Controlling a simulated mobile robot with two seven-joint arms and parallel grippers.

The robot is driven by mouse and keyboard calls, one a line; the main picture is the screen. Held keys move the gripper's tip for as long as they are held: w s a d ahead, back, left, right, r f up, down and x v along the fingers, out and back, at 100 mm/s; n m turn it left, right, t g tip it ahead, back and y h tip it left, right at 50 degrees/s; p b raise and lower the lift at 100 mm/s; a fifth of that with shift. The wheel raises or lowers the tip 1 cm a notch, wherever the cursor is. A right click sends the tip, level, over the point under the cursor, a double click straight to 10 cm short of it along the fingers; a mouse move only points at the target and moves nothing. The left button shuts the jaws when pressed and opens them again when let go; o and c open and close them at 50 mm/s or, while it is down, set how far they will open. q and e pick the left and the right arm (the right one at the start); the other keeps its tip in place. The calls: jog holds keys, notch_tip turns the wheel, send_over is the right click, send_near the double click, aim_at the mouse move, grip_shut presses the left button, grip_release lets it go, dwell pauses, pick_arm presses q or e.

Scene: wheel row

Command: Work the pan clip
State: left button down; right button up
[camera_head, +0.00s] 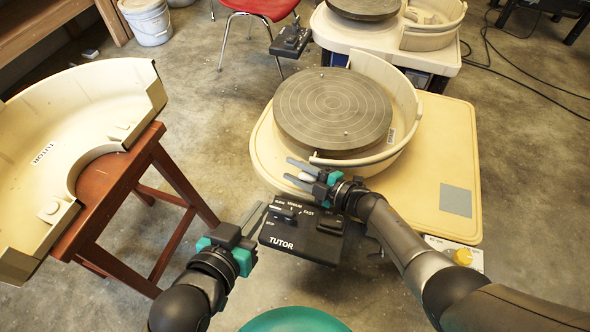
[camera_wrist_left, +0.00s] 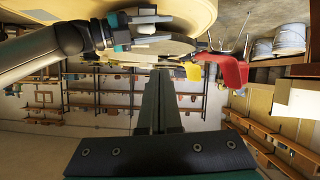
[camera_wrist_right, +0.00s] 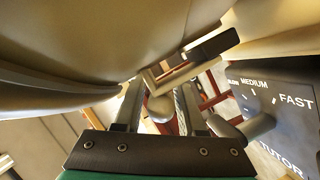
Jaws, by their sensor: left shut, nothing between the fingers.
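The splash pan half (camera_head: 405,120) stands around the grey wheel head (camera_head: 333,108), on the cream wheel table. At its near end is a small clip with a pale rounded knob (camera_head: 306,177); the knob shows larger in the right wrist view (camera_wrist_right: 160,107), below a pale bent bar with a dark block. My right gripper (camera_head: 294,174) is at this near end, its fingers apart on either side of the knob; I cannot tell if they touch it. My left gripper (camera_head: 256,212) is shut and empty, left of the black speed control box (camera_head: 300,233).
The other pan half (camera_head: 90,95) lies on a red-brown stool (camera_head: 95,220) at the left. The TUTOR control box sits close below my right gripper. A second wheel (camera_head: 400,35) and a red chair (camera_head: 262,8) stand behind. Bare floor lies between stool and wheel.

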grip_shut()
dwell(0.3)
jog(key=shift+s+a+f+n+b, duration=0.15)
jog(key=shift+s+n+b, duration=0.1)
jog(key=shift+n+b, duration=0.25)
jog(key=shift+s+f+n+t+b, duration=0.15)
jog(key=shift+s+n+t+b, duration=0.2)
jog(key=shift+n+t+b, duration=0.25)
jog(key=shift+s+a+n+y, duration=0.2)
jog(key=shift+n+y, duration=0.1)
jog(key=shift+n, duration=0.2)
pick_arm(q)
jog(key=shift+s+d+r+n+t+h, duration=0.35)
jog(key=shift+d+r+t, duration=0.3)
jog(key=shift+t, duration=0.4)
jog(key=shift+s+d+r+n+t+h, duration=0.15)
jog(key=shift+d+r+t+h, duration=0.4)
jog(key=shift+t, duration=0.5)
pick_arm(e)
jog(key=shift+s+f+n+t, duration=0.2)
jog(key=shift+s+n+t, duration=0.15)
jog(key=shift+n, duration=0.45)
